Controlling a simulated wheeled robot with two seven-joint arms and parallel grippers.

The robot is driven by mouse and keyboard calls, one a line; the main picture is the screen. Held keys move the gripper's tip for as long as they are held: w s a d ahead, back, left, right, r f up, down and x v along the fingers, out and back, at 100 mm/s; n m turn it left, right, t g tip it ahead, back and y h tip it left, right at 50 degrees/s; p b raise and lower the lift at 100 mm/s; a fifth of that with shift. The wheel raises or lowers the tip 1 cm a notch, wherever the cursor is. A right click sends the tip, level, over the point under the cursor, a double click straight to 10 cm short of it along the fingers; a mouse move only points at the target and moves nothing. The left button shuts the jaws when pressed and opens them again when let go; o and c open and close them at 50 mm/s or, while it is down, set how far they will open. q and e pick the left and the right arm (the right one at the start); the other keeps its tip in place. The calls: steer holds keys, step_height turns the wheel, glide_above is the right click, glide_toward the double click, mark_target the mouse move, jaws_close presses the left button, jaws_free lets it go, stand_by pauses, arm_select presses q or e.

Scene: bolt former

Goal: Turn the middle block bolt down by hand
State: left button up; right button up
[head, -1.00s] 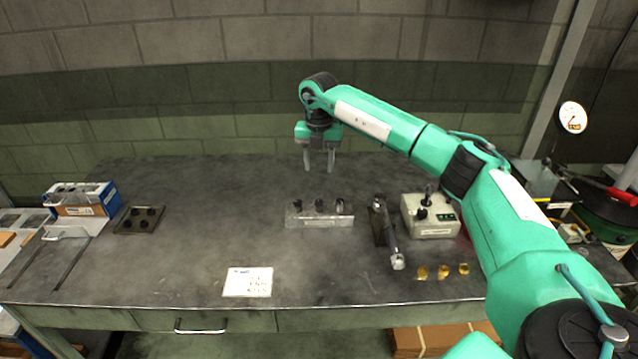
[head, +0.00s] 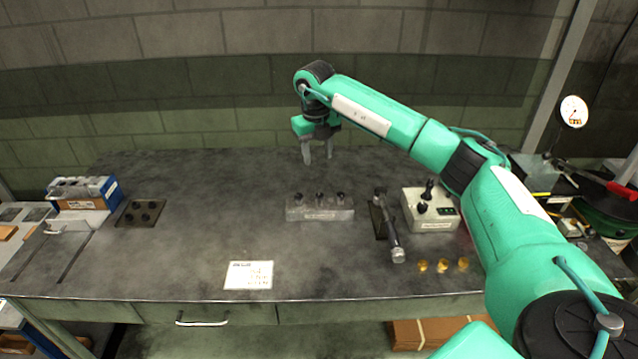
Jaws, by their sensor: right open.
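A grey metal block (head: 319,213) lies on the workbench near the middle, with three dark bolts standing in a row in its top. The middle bolt (head: 320,197) stands between the other two. My right gripper (head: 318,158) points down behind and above the block, with its two fingers apart and nothing between them. It is clear of the bolts. My left gripper does not show.
A dark tool with a silver end (head: 391,235) lies right of the block, beside a grey control box (head: 431,210). Several brass pieces (head: 443,265) lie in front of the box. A white card (head: 249,275) lies front left. A dark plate (head: 141,213) is at left.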

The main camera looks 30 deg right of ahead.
mark_target(320, 195)
steer(key=s+a+n+t+h+p, duration=0.1)
steer(key=s+a+n+p, duration=0.1)
steer(key=n, duration=1.3)
steer(key=s+a+n+t+h+p, duration=0.1)
steer(key=s+n+t+p, duration=0.1)
steer(key=n, duration=1.2)
steer(key=p+x, duration=0.3)
steer(key=x, duration=1.1)
steer(key=shift+s+d+p, duration=0.1)
steer(key=shift+s+p, duration=0.05)
steer(key=shift+p, duration=0.15)
jaws_close()
